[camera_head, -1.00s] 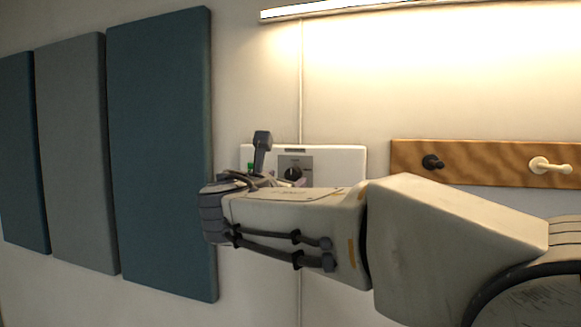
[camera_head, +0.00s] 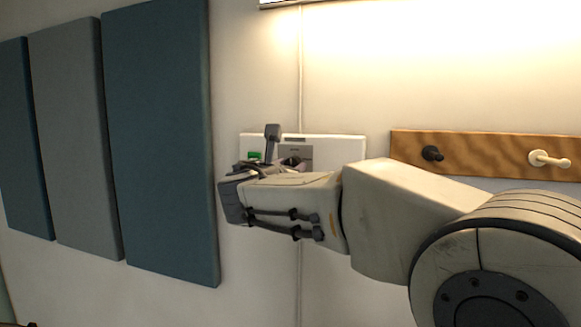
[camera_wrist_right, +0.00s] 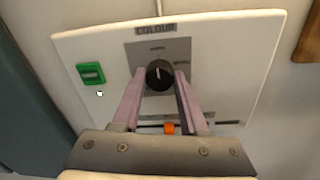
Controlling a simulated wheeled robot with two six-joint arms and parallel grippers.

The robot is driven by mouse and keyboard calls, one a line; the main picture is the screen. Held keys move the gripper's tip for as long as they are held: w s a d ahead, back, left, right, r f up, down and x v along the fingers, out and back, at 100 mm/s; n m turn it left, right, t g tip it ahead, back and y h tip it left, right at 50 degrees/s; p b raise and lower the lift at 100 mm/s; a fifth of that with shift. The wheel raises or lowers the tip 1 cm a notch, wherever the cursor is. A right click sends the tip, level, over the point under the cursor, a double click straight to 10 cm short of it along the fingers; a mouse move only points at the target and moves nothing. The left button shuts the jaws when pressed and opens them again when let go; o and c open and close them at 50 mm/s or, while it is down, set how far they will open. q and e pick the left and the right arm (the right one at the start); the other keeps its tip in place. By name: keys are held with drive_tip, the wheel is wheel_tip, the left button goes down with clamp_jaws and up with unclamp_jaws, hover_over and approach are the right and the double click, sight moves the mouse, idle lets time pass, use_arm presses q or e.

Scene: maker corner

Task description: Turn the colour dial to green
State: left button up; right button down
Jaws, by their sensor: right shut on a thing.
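The black round colour dial (camera_wrist_right: 159,75) sits on a grey plate (camera_wrist_right: 172,52) under the label COLOUR on a white wall panel (camera_wrist_right: 235,60). A thin light mark on the dial points roughly up in the right wrist view. Small labels stand above and right of the dial, too small to read surely. My right gripper (camera_wrist_right: 159,80) has its two pinkish fingers on either side of the dial, shut on it. In the head view my right gripper (camera_head: 275,165) covers the panel's lower part and most of the dial. My left gripper is not in view.
On the panel are a green switch (camera_wrist_right: 90,73) left of the dial and a small orange part (camera_wrist_right: 169,128) below it, between my fingers. A wooden rail with pegs (camera_head: 480,155) is on the right. Blue-grey wall boards (camera_head: 160,140) are on the left.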

drive_tip(key=m+b, duration=0.6)
drive_tip(key=m, duration=0.3)
drive_tip(key=m+h+b, duration=0.1)
drive_tip(key=m+b, duration=0.5)
drive_tip(key=m, duration=0.4)
drive_tip(key=m+b, duration=0.5)
drive_tip(key=m, duration=0.4)
drive_tip(key=shift+a+f+h+b, duration=0.1)
drive_tip(key=shift+f+h+b, duration=0.2)
drive_tip(key=shift+b, duration=0.1)
drive_tip(key=shift+m, duration=0.4)
drive_tip(key=shift+c, duration=2.2)
unclamp_jaws()
drive_tip(key=shift+r, duration=0.1)
